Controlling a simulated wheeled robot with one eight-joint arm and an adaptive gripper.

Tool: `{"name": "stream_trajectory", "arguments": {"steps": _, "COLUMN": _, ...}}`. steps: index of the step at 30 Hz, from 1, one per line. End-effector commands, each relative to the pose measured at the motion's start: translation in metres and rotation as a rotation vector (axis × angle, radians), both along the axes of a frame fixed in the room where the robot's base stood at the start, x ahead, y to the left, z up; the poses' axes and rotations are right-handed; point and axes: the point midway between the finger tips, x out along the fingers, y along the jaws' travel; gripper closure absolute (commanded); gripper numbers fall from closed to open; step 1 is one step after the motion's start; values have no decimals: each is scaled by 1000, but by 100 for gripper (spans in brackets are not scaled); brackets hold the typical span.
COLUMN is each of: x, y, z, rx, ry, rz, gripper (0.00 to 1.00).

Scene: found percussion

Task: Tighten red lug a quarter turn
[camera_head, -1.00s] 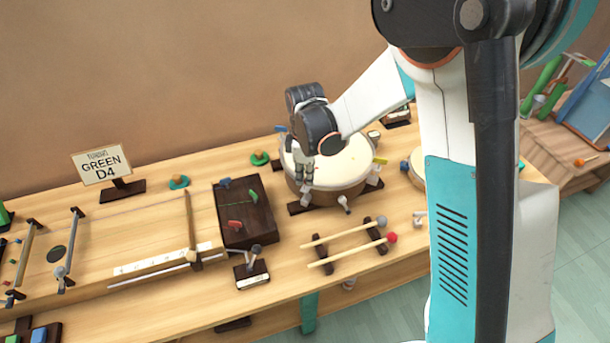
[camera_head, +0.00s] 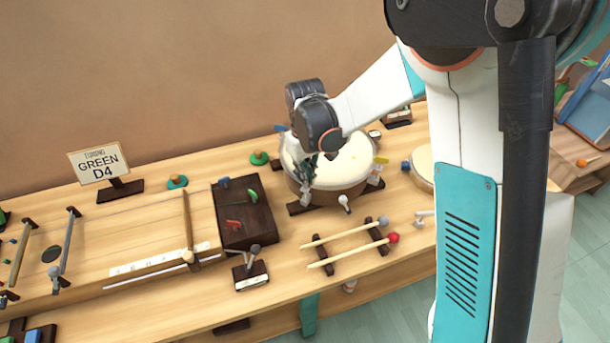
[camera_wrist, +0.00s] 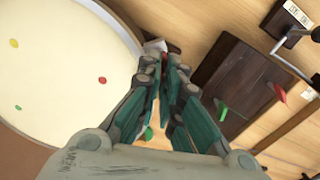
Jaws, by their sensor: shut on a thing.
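The drum (camera_head: 345,165) stands on the bench with a cream head and a brown shell; part of its head fills the left of the wrist view (camera_wrist: 60,75). Pale lug brackets sit around its rim. My gripper (camera_head: 308,172) points down at the drum's near-left rim. In the wrist view my gripper (camera_wrist: 168,62) has its teal fingers drawn together beside a pale bracket (camera_wrist: 154,47). A small bit of the red lug (camera_wrist: 165,56) shows at the fingertips, which are shut on it. The fingers hide most of it.
A dark box (camera_head: 245,212) with red, green and blue pegs stands left of the drum. Two mallets (camera_head: 350,238) lie on rests in front. A yellow lug (camera_head: 381,160) is on the drum's right. A GREEN D4 sign (camera_head: 98,165) stands at left.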

Motion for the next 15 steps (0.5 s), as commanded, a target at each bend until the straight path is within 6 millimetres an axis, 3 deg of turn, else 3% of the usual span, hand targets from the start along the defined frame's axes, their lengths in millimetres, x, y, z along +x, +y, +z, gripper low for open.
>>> {"name": "stream_trajectory", "arguments": {"steps": 15, "x": 0, "y": 0, "z": 0, "rx": 0, "ry": -1, "rz": -453, "gripper": 100}}
